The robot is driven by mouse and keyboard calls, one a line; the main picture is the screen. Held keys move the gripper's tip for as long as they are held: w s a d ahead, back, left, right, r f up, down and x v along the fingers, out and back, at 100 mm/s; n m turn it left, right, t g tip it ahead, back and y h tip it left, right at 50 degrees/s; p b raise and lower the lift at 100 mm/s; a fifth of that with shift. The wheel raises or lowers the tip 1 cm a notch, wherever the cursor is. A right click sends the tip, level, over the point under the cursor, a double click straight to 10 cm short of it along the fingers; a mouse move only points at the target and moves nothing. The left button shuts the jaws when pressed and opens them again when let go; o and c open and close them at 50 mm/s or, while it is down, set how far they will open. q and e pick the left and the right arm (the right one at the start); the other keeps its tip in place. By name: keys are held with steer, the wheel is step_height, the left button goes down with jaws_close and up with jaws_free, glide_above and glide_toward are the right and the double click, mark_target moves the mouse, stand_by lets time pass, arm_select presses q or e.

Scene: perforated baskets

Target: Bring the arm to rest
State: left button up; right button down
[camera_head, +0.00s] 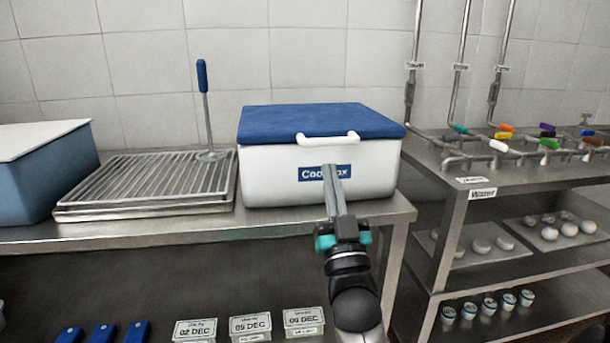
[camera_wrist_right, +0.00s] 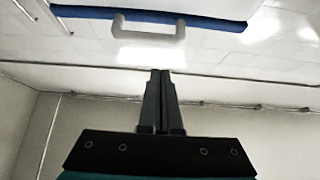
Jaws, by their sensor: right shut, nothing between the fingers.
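My right gripper (camera_head: 333,178) is in front of the white cool box (camera_head: 270,178), its fingers pointing up across the box's front beside the label. The fingers are together and hold nothing; in the right wrist view the gripper (camera_wrist_right: 161,78) also shows them closed. The cool box has a blue lid (camera_head: 310,120), which sits on top, and a white handle (camera_head: 328,138) at its front edge. The handle also shows in the right wrist view (camera_wrist_right: 148,28), apart from the fingertips. My left gripper is not in view.
The box stands on a steel table beside a slatted rack (camera_head: 145,182) with a blue-handled tool (camera_head: 203,90). A blue bin (camera_head: 45,170) is at the left. A steel shelf unit (camera_head: 450,215) with pipes and valves stands at the right. Dated tubs (camera_head: 250,327) sit below.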

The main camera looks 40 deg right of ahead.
steer(key=shift+f, duration=0.1)
